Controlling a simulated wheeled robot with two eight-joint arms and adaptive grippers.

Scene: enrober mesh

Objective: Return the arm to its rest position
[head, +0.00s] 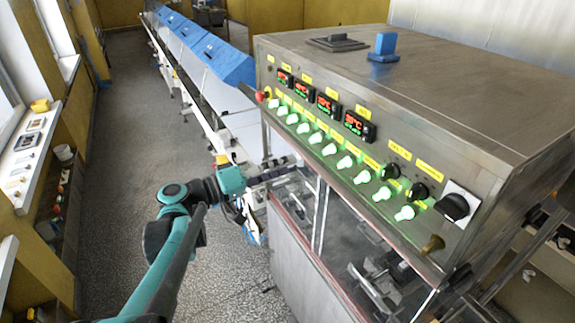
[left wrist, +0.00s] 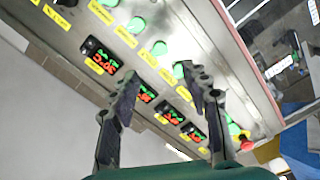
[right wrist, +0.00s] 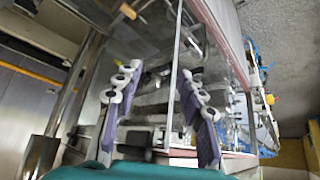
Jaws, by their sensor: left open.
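My left arm comes in from the left in the head view. Its gripper (head: 276,168) is beside the front left corner of the enrober cabinet (head: 455,85), below the control panel. In the left wrist view the left gripper (left wrist: 168,76) has its fingers spread with nothing between them. The panel with lit green knobs and red displays shows beyond them. My right gripper (right wrist: 158,74) shows in the right wrist view with its fingers apart and nothing held. Clear panels and metal machine parts lie behind it. The right gripper is not seen in the head view.
A red emergency button (head: 261,96) sticks out at the panel's left end. A conveyor with blue covers (head: 222,60) runs to the back. A shelf with small items (head: 28,150) lines the left wall. The grey floor (head: 140,110) between is clear.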

